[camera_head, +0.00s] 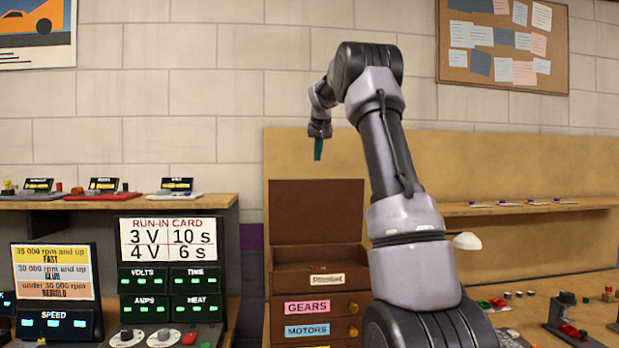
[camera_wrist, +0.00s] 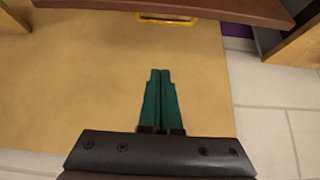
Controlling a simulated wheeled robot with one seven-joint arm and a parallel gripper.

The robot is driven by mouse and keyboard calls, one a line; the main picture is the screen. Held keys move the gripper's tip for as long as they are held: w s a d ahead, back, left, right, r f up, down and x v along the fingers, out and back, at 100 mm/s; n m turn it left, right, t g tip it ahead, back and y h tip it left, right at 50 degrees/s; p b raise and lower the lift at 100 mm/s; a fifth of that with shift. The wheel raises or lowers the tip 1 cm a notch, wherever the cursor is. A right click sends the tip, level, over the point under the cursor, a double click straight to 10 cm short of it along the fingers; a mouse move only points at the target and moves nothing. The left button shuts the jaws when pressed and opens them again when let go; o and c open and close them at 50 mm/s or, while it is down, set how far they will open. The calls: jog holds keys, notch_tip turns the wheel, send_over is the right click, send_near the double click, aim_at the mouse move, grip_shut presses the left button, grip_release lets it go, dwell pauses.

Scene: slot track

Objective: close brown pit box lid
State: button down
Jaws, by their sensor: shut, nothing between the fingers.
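The brown pit box (camera_head: 283,281) stands left of my arm, with a "Plimbot" plate on its front. Its lid (camera_head: 317,211) is open and stands up at the back of the box, its inner face towards me. My gripper (camera_head: 318,149) is above the lid's top edge, apart from it, with green fingers pointing down. In the wrist view the fingers (camera_wrist: 160,101) are shut together and hold nothing. A dark brown edge (camera_wrist: 215,10) crosses the top of that view and looks like the lid.
A tan back panel (camera_head: 415,165) stands behind the box and fills much of the wrist view. Drawers labelled GEARS (camera_head: 307,307) and MOTORS (camera_head: 307,330) are below. Instrument panels (camera_head: 170,265) stand left. A right bench holds small parts. Air around my gripper is clear.

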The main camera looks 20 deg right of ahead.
jog(key=x, duration=1)
jog(key=shift+s+a+f, duration=0.2)
jog(key=shift+s, duration=0.4)
jog(key=shift+s+a+f, duration=0.15)
jog(key=shift+s+a, duration=0.05)
jog(key=shift+s, duration=0.4)
jog(key=shift+s+a+f, duration=0.2)
jog(key=shift+s, duration=0.4)
